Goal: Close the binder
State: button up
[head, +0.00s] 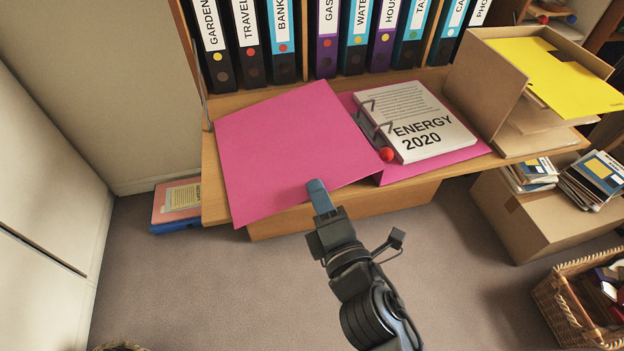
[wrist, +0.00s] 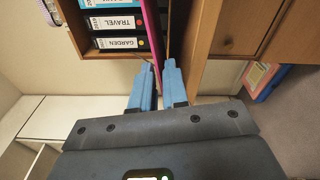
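The pink binder lies open on the desk shelf in the head view. Its left cover (head: 275,140) is spread out to the left, and its front edge reaches past the shelf edge. The right side of the binder (head: 465,150) holds a white paper stack (head: 415,118) marked "ENERGY 2020" on metal rings. The finger contact is partly hidden.
Upright labelled binders (head: 245,40) stand in a row behind. A cardboard box (head: 490,85) with yellow folders (head: 555,75) stands close on the right. A wicker basket (head: 565,310) is on the floor at the right.

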jog(key=shift+x, duration=1.75)
jog(key=shift+c, duration=0.5)
grip_shut()
